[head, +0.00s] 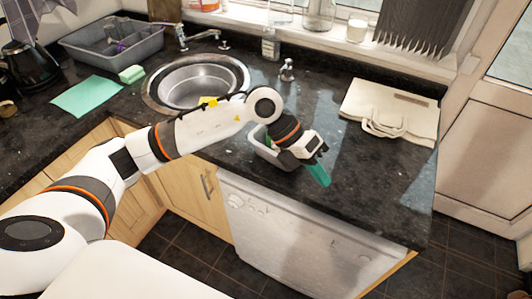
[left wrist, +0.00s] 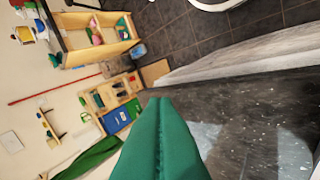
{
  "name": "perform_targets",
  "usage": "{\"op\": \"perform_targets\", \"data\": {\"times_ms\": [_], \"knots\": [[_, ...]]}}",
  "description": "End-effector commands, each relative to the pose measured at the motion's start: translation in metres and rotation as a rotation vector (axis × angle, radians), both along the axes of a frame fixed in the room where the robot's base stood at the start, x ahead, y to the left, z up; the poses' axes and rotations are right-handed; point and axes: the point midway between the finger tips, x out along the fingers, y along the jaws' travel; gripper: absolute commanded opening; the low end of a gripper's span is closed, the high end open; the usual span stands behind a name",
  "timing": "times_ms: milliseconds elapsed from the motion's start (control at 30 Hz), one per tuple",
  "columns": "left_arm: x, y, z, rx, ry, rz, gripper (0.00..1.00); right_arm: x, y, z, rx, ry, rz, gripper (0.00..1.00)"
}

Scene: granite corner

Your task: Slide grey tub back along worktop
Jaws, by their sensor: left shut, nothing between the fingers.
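A grey tub (head: 264,153) stands near the front edge of the dark worktop (head: 345,190), right of the sink. My left wrist and hand cover much of it, and something green shows inside it. My left gripper (head: 322,178) has green fingers, shut with nothing between them. It is at the tub's right end, tips pointing down toward the front edge; I cannot tell whether it touches the tub. In the left wrist view the shut fingers (left wrist: 160,140) show, but the tub does not. My right gripper is out of view.
A round sink (head: 198,82) lies behind my left arm. A soap pump (head: 286,70) stands behind the tub, with dark worktop between. A larger grey basin (head: 112,45) is at the back left.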

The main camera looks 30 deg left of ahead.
Motion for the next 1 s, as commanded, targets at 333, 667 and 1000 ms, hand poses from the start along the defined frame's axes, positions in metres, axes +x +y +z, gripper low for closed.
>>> {"op": "perform_targets", "data": {"times_ms": [333,667,1000], "knots": [[0.041,0.163,-0.002,0.728,0.025,0.142,0.0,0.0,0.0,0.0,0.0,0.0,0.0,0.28],[0.04,0.173,-0.032,0.772,0.039,0.154,0.0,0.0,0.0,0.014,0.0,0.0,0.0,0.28],[0.045,0.171,-0.099,0.768,0.034,0.153,0.0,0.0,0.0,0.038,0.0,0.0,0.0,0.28]]}}
